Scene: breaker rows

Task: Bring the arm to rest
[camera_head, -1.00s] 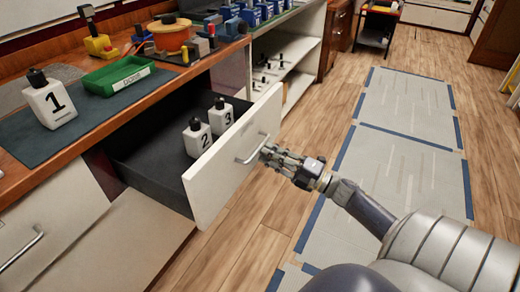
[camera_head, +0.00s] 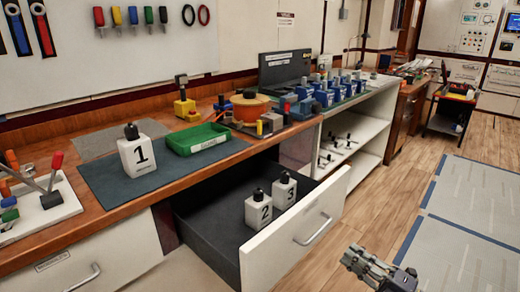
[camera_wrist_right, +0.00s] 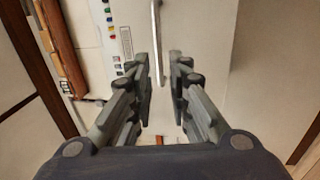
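My right gripper (camera_head: 354,259) is at the bottom right of the head view, apart from the drawer front and over the floor. In the wrist view its fingers (camera_wrist_right: 164,75) are spread with an empty gap, and a pale bar handle (camera_wrist_right: 157,40) shows beyond the tips. The drawer (camera_head: 190,212) stands open with its metal handle (camera_head: 314,230) free. White bottles 2 (camera_head: 258,212) and 3 (camera_head: 284,190) stand upright inside it. Bottle 1 (camera_head: 136,153) stands on the dark mat (camera_head: 104,184) on the counter. My left gripper is not in view.
A green tray (camera_head: 197,139) and an orange reel (camera_head: 251,106) sit on the counter behind the drawer. White open shelves (camera_head: 366,131) stand right of it. The floor (camera_head: 385,200) to the right is clear. Tools hang on the wall board (camera_head: 100,60).

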